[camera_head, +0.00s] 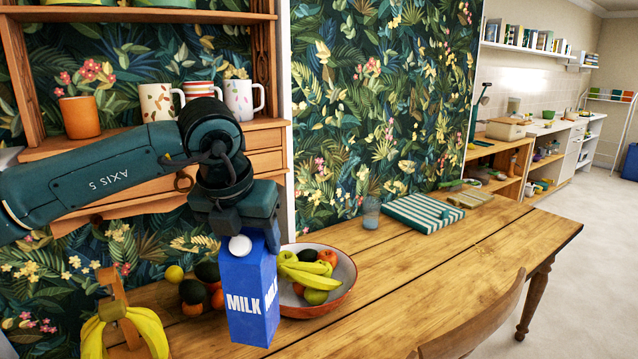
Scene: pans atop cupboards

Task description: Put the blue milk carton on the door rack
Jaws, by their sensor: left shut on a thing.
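The blue milk carton (252,300) with white "MILK" lettering and a white cap hangs upright below my left gripper (240,226). The left gripper is shut on the top of the carton, and its fingertips are partly hidden by the carton. The carton is in front of the fruit bowl's left side in the picture; whether its base touches the table cannot be told. No door rack can be made out. My right gripper is not in view.
A wooden table (440,262) holds a fruit bowl (340,293), loose fruit, a banana stand (118,312), a glass (371,214) and a striped cloth (424,212). A chair (475,325) stands in front. Mugs stand on the wall shelf. The table's right part is clear.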

